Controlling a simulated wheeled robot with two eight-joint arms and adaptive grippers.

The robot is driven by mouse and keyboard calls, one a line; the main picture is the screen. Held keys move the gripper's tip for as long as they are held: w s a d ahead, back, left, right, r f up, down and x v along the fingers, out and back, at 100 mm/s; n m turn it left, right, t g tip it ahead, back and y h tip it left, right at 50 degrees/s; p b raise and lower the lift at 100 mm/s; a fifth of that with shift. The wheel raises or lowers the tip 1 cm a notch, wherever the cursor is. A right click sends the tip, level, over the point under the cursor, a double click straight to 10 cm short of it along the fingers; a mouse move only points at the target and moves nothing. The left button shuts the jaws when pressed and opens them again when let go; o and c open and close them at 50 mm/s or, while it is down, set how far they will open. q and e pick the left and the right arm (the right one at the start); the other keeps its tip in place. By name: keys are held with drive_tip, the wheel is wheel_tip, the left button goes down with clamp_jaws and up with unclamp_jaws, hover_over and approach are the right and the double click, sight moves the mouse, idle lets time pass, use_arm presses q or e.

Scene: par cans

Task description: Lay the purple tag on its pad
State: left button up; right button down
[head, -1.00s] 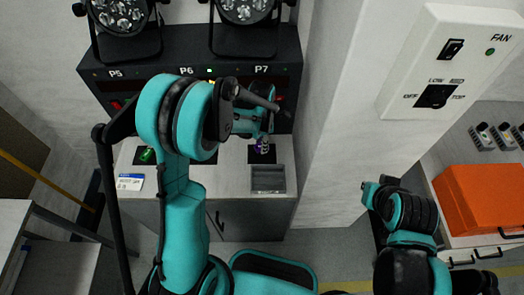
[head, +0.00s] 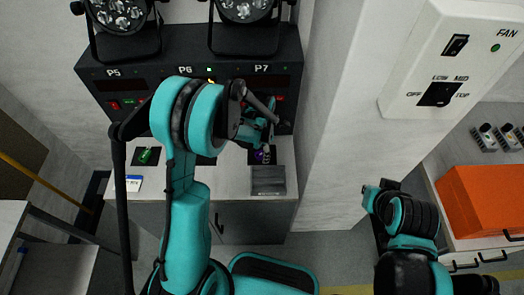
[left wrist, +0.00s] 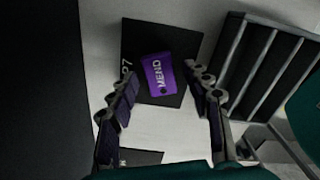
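The purple tag (left wrist: 158,75), lettered MEND, lies flat and slightly turned on the black pad (left wrist: 185,45) marked P7, inside the pad's edges. In the head view the tag (head: 262,155) is a small purple patch, partly hidden by my left gripper (head: 262,142). In the left wrist view my left gripper (left wrist: 161,88) is open, with one finger to each side of the tag and bare gaps between fingers and tag. My right arm is folded at the lower right of the head view; its gripper does not show.
A green tag (head: 148,156) lies on the left pad. A grey slatted tray (head: 268,188) stands close in front of the P7 pad. A black unit (head: 215,80) marked P5, P6, P7 rises behind. A blue-and-white card (head: 134,183) lies at the counter's front left.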

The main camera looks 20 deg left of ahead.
use_arm(q)
drive_tip(key=shift+r, duration=0.1)
drive_tip(key=shift+r+p, duration=0.3)
wheel_tip(320, 180, up, 12)
drive_tip(key=f+p, duration=0.1)
drive_tip(key=p, duration=0.2)
drive_tip(key=s+a+r+m+t, duration=0.1)
drive_tip(key=s+r+m, duration=0.3)
drive_tip(key=m, duration=0.4)
drive_tip(key=s+a+r+m+t, duration=0.1)
drive_tip(key=s+r+m+t, duration=0.2)
drive_tip(key=s+m, duration=0.4)
drive_tip(key=s+r+m+t, duration=0.3)
drive_tip(key=s+r+m, duration=0.2)
drive_tip(key=m, duration=0.5)
drive_tip(key=shift+s+a+m, duration=0.4)
drive_tip(key=shift+s, duration=0.1)
wheel_tip(320, 180, down, 3)
drive_tip(key=b, duration=0.3)
drive_tip(key=shift+f, duration=0.2)
